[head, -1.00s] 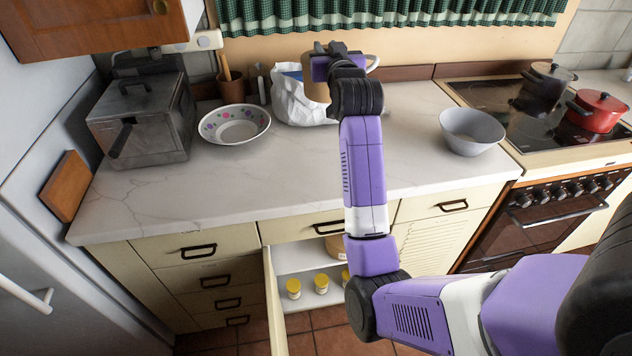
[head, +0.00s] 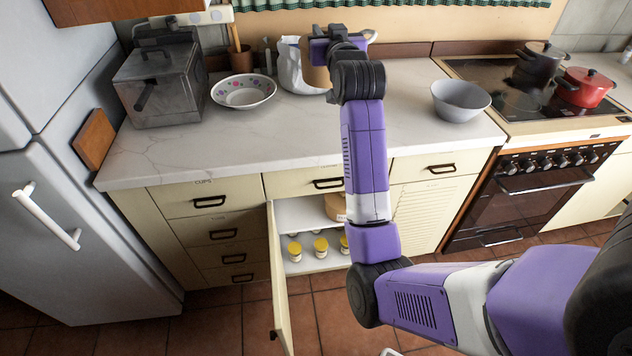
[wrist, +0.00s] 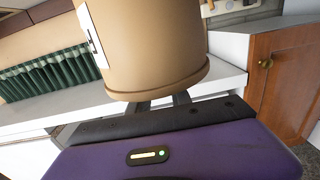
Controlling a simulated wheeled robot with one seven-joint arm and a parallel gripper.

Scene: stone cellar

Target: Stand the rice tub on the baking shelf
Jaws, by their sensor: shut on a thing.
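My gripper (head: 322,55) is shut on a tan tub with a white label, seen close up in the wrist view (wrist: 150,45). In the head view this tub (head: 314,77) shows partly behind my wrist, above the counter. I cannot read its label. Below the counter, an open cupboard shows an upper shelf (head: 298,214) and a lower shelf with several yellow-lidded jars (head: 320,246). Another tan tub (head: 335,207) stands on the upper shelf, partly hidden by my arm. I cannot tell which shelf is the baking one.
The cupboard door (head: 279,285) stands open toward me. The counter (head: 240,140) holds a metal box (head: 160,85), a flowered bowl (head: 244,91), a white bag (head: 292,70) and a grey bowl (head: 460,101). Pots stand on the hob at right. Floor (head: 215,330) shows clear at front left.

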